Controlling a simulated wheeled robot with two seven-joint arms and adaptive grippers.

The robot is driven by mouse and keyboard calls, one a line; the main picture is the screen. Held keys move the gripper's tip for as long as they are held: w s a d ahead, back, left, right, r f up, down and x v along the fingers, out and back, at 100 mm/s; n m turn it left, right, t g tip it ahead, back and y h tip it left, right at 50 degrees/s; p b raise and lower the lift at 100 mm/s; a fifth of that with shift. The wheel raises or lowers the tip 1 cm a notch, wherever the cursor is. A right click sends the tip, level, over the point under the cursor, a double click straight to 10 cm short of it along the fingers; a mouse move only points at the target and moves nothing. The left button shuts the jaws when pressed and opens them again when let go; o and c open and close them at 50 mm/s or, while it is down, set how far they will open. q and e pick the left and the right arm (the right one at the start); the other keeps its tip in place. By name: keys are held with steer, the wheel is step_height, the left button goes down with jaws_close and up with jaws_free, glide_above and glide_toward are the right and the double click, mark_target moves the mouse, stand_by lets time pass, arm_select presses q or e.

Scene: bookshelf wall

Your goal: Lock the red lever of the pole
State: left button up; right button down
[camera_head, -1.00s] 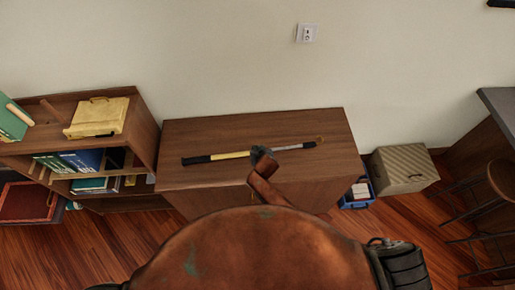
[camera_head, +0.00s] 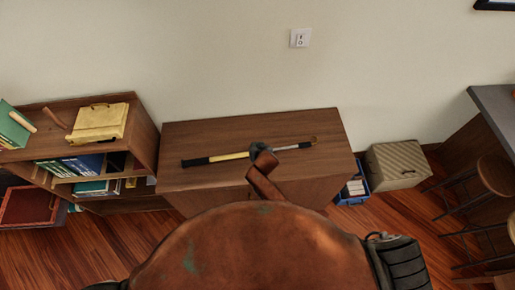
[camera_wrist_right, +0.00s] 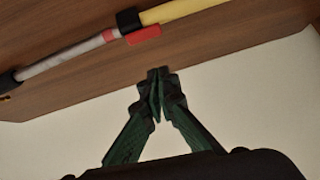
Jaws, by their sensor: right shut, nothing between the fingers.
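The pole (camera_head: 230,156) lies on the wooden cabinet top, with black and yellow at its left part and grey at its right. In the right wrist view the pole (camera_wrist_right: 72,51) crosses the top, yellow to the right. The red lever (camera_wrist_right: 144,35) sits alongside the black clamp (camera_wrist_right: 128,20); whether it is locked is unclear. In the head view the lever is hidden or too small. My right gripper (camera_head: 258,148) is over the pole's middle; its shut, empty fingertips (camera_wrist_right: 157,72) appear below the lever in the wrist view, apart from it. My left gripper is not in view.
The cabinet (camera_head: 185,178) stands against the pale wall. A bookshelf (camera_head: 146,128) with books and a yellow case (camera_head: 98,122) is at left. A blue bin (camera_head: 352,200), a striped box (camera_head: 397,166), a stool (camera_head: 496,177) and a counter (camera_head: 494,101) are at right.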

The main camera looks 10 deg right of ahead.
steer(key=a+v, duration=0.1)
steer(key=v, duration=0.8)
steer(key=shift+s+d+b, duration=0.2)
steer(key=shift+d+b, duration=0.05)
steer(key=shift+b, duration=0.15)
